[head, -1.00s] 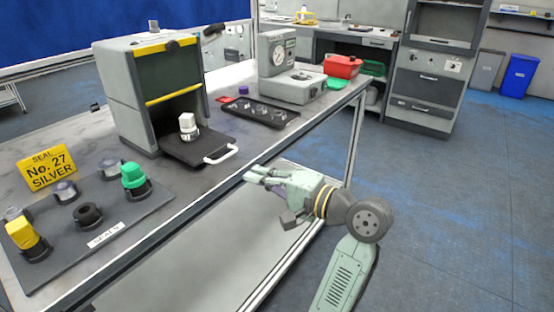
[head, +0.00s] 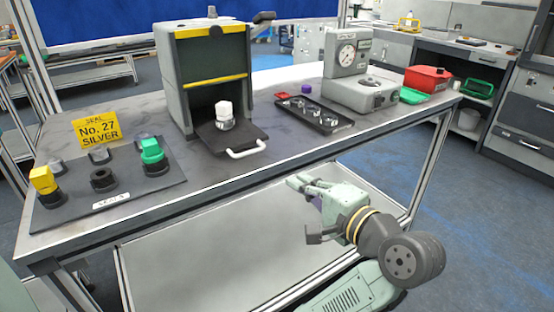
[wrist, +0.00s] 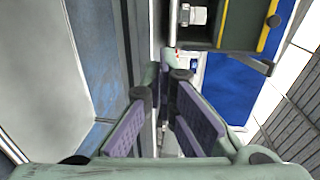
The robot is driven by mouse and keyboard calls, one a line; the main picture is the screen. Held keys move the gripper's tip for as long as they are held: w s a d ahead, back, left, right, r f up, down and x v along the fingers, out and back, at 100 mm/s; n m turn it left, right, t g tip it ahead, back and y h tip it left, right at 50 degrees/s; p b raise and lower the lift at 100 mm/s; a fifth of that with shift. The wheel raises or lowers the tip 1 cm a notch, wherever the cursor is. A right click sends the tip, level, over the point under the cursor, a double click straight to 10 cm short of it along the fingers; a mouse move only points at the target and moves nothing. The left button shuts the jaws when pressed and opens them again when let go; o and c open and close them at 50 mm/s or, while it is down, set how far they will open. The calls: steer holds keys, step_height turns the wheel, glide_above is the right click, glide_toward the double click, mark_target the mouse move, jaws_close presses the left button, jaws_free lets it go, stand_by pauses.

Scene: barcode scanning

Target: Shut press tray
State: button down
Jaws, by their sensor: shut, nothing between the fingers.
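The press (head: 205,75) is a grey box with yellow bars, standing at the back of the table. Its black tray (head: 248,133) with a white handle (head: 247,150) is pulled out at the front. A white-topped silver piece (head: 223,114) stands on the tray, partly inside the press opening. The piece also shows in the wrist view (wrist: 193,15), with the press (wrist: 235,25) at the top. My gripper (head: 297,182) is shut and empty, in front of the table's front edge and below its top, to the right of the handle and apart from it. It shows in the wrist view (wrist: 165,80).
A seal board (head: 125,185) with several pieces and a yellow sign (head: 97,130) are on the left of the table. Table beside the tray is clear.

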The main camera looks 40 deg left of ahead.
steer(key=p, duration=0.1)
glide_toward(258, 150)
steer(key=a, duration=0.1)
steer(key=w+a+f, duration=0.1)
steer(key=a, duration=0.1)
steer(key=w+a+f, duration=0.1)
steer(key=shift+w+a, duration=0.1)
steer(key=shift+a, duration=0.1)
steer(key=shift+p+x, duration=0.4)
steer(key=shift+x, duration=0.4)
steer(key=shift+r, duration=0.1)
steer(key=x, duration=0.4)
steer(key=shift+w+a+r, duration=0.2)
steer(key=shift+a+r, duration=0.05)
steer(key=shift+r, duration=0.05)
steer(key=shift+d, duration=0.1)
